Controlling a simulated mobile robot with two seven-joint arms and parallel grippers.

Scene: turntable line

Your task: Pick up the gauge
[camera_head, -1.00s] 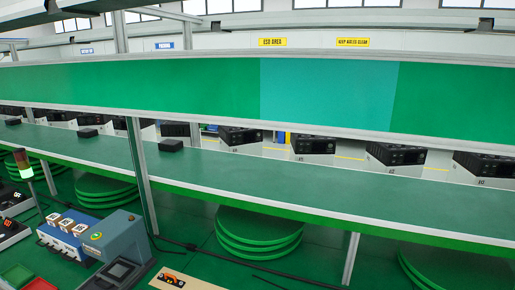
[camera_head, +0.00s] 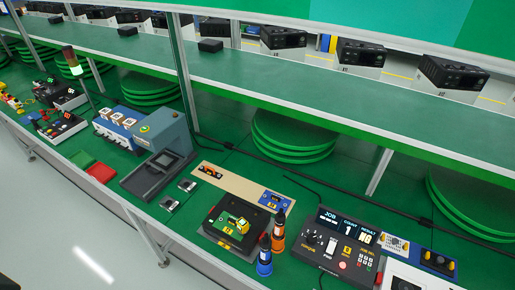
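No object is clearly recognisable as the gauge. A small orange and black piece (camera_head: 209,171) lies at the left end of a beige strip (camera_head: 236,184) on the green bench; it may be the gauge, but I cannot tell. A small blue plate with a yellow mark (camera_head: 272,200) lies at the right end of that strip. A yellow-green device (camera_head: 237,221) sits on a black block in front of the strip. Two small grey pieces (camera_head: 187,184) (camera_head: 168,204) lie to the left. Neither of my grippers is in view.
A grey-blue machine (camera_head: 160,138) stands left of the strip. Orange (camera_head: 279,231) and blue (camera_head: 264,260) black-topped bottles stand right of the black block, beside a control box (camera_head: 340,246) reading JOB, 1, NG. A long green shelf (camera_head: 250,77) runs above. A black cable crosses behind.

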